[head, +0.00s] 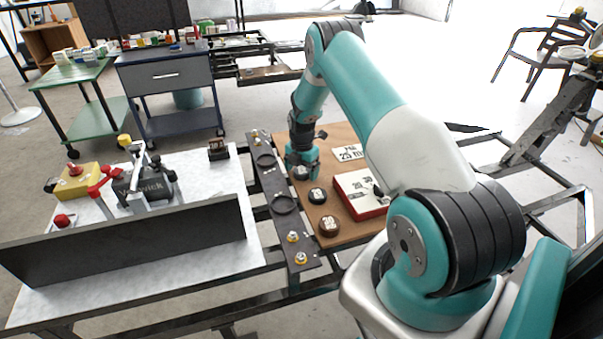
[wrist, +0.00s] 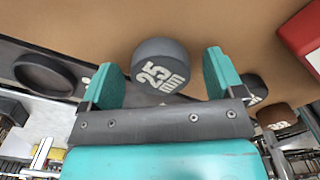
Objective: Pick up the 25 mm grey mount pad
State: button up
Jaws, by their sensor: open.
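The grey mount pad (wrist: 162,62), a short round puck with "25 mm" in white on its face, stands on the brown board. In the wrist view it sits between the two teal fingers of my gripper (wrist: 160,80), with gaps visible on both sides. My gripper is open and holds nothing. In the head view my gripper (head: 302,158) points down over the board's left side, and the grey pad (head: 300,173) shows partly beneath it. How far the fingers reach down around the pad is unclear.
A dark pad (head: 317,196) and a brown pad (head: 328,226) stand nearer on the board (head: 345,238). A red-and-white box (head: 360,193) lies to their right. A dark rail (head: 268,183) with round rings runs along the left. A "25 mm" label (head: 350,153) lies behind.

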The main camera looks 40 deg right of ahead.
jog(key=c, duration=1)
jog(key=shift+r, duration=0.15)
